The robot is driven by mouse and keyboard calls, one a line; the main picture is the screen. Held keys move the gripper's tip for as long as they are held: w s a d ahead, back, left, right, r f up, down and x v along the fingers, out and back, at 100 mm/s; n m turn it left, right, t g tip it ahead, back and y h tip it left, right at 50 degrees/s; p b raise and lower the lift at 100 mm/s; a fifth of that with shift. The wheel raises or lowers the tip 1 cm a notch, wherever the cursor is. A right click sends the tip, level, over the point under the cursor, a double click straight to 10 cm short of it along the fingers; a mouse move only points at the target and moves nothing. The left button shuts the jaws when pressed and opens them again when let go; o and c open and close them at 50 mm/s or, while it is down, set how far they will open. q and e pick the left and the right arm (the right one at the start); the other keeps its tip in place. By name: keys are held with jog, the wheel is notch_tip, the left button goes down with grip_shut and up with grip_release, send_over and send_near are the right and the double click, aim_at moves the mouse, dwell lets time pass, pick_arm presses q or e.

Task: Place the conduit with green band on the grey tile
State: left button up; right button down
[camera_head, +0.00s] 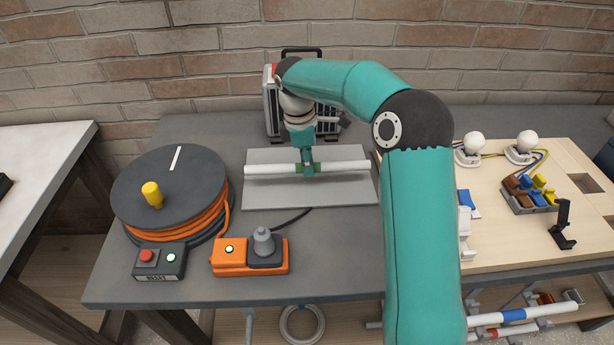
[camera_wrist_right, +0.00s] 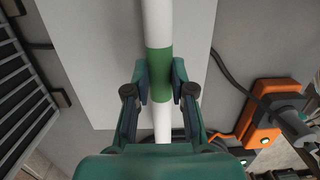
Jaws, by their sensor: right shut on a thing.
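The white conduit with a green band (camera_head: 340,166) lies lengthwise over the grey tile (camera_head: 270,200) at the middle of the dark table. I cannot tell whether it touches the tile or hangs just above it. My right gripper (camera_head: 307,168) reaches down from above and is shut on the conduit at its green band. In the right wrist view the two fingers (camera_wrist_right: 160,85) sit on either side of the green band (camera_wrist_right: 160,62), with the grey tile (camera_wrist_right: 105,60) behind. My left gripper is not in view.
A cable reel (camera_head: 165,185) with orange cable stands left of the tile. A reset box (camera_head: 160,261) and an orange socket block (camera_head: 248,258) are in front. A board with bulbs (camera_head: 480,240) is at the right. More banded conduits (camera_head: 530,313) lie below.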

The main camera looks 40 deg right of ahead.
aim_at(308, 184)
jog(key=shift+f, duration=2.2)
jog(key=shift+f, duration=0.15)
jog(key=c, duration=1)
grip_release()
jog(key=r, duration=0.8)
jog(key=w+a+r, duration=0.1)
jog(key=r, duration=0.3)
jog(key=shift+r+p, duration=0.15)
jog(key=shift+p, duration=0.25)
